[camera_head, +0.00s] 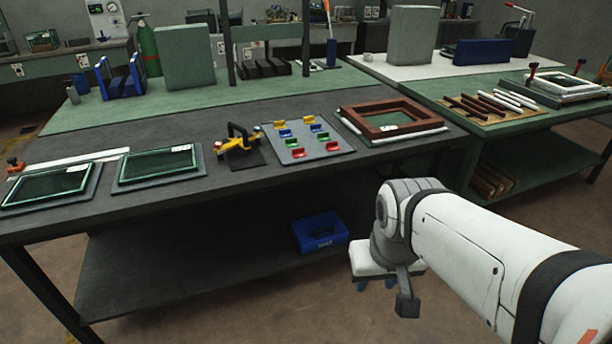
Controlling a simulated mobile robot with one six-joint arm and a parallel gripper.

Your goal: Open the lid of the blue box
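A blue box (321,233) sits on the dark lower shelf under the workbench, near the shelf's right end. Its lid looks shut, with a dark handle on top and pale lettering on the front. My gripper (375,284) hangs at the end of my white arm, to the right of the box and apart from it in the picture. The fingers are small and partly hidden by my wrist, so their opening is not clear. I see nothing held in it.
The dark benchtop (232,181) overhangs the lower shelf (180,262). On top lie framed panels, a yellow clamp tool (238,142), a tray of coloured clips (305,139) and a brown frame (390,117). A green table (520,125) stands right. Floor in front is clear.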

